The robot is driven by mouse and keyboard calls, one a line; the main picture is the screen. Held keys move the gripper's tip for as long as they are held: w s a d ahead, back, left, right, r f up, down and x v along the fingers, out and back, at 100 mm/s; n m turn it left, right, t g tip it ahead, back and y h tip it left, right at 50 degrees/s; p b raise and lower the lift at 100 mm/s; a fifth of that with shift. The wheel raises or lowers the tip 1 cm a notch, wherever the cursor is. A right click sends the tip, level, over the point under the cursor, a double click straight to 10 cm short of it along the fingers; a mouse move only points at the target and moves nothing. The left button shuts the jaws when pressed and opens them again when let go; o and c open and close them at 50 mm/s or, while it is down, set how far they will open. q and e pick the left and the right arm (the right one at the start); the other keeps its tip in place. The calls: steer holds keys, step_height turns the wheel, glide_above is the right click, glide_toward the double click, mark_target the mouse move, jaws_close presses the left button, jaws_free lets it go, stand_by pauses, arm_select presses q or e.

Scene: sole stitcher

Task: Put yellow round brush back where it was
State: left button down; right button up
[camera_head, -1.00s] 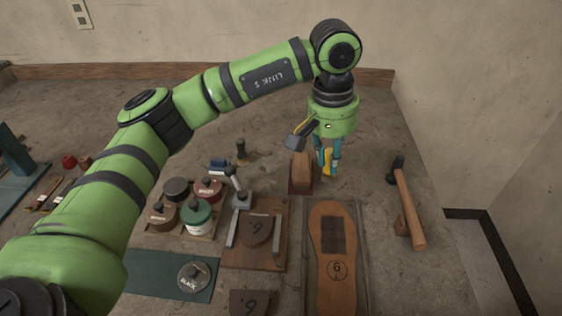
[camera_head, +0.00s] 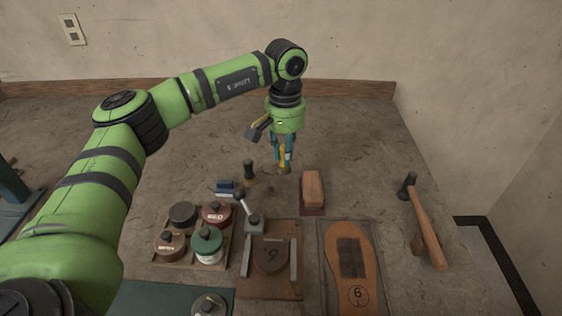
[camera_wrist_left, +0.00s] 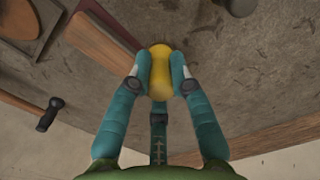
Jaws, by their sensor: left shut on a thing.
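My left gripper (camera_head: 284,163) is shut on the yellow round brush (camera_head: 284,157), which hangs from the fingers above the table. In the left wrist view the yellow top of the brush (camera_wrist_left: 159,73) sits between the two teal fingertips (camera_wrist_left: 160,75). The gripper is at the back of the work area, between the dark round-handled tool (camera_head: 249,170) on its left and the wooden block (camera_head: 313,186) on its right. The brush's lower end is small in the head view, and I cannot tell its exact height above the table. My right gripper is not in view.
A tray with several lidded pots (camera_head: 207,242), a blue-topped block (camera_head: 225,187) and a lever fixture (camera_head: 270,258) stand in front and left. A sole on a board (camera_head: 352,265) and a hammer (camera_head: 427,228) lie to the right. The table behind is bare.

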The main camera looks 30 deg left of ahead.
mark_target(281, 166)
arm_select(q)
steer(key=shift+a+f, duration=0.4)
step_height(281, 166, down, 3)
steer(key=shift+f+p, duration=0.15)
steer(key=shift+p, duration=0.45)
steer(key=shift+f, duration=0.25)
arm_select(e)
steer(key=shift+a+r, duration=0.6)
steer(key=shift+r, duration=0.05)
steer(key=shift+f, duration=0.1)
arm_select(q)
steer(key=shift+f, duration=0.2)
steer(key=c, duration=1.1)
jaws_free()
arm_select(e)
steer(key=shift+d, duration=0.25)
arm_select(q)
steer(key=shift+r, duration=0.1)
